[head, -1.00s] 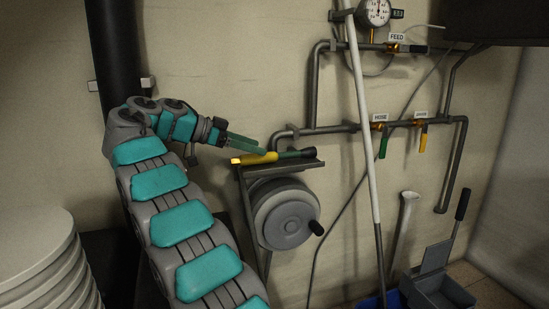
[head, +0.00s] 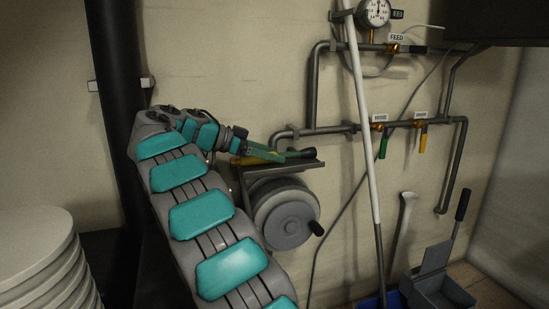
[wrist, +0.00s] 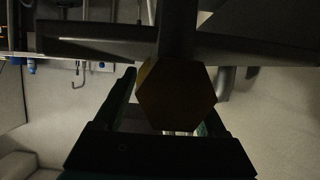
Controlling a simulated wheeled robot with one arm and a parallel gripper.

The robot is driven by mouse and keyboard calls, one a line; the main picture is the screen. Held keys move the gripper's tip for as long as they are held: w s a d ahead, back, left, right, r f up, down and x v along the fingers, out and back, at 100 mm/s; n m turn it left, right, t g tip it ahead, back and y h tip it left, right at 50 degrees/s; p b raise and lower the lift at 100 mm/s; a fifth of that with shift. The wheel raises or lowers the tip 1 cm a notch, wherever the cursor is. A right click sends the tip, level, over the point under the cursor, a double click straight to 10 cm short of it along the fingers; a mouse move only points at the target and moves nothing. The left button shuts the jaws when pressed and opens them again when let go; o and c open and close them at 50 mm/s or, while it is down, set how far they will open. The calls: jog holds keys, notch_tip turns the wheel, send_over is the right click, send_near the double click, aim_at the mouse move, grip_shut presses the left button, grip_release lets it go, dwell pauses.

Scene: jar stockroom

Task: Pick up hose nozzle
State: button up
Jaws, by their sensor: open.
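The hose nozzle (head: 308,153) lies on a small dark shelf (head: 300,166) above the hose reel; its yellow end is at the left and its black tip at the right. My gripper (head: 276,155) is open, with its green fingers beside the nozzle and partly covering its middle in the head view. In the wrist view the hexagonal dark yellow end of the nozzle (wrist: 177,96) sits between the two fingers. I cannot tell whether the fingers touch it.
The grey hose reel (head: 286,214) with a black knob hangs under the shelf. A white pole (head: 364,110) leans to the right, near wall pipes with green and yellow valve handles. A stack of pale round lids (head: 38,240) stands at lower left.

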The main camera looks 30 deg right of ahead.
jog(key=shift+s+d+f, duration=0.2)
jog(key=shift+d+f, duration=0.05)
jog(key=shift+d, duration=0.3)
grip_shut()
dwell(0.4)
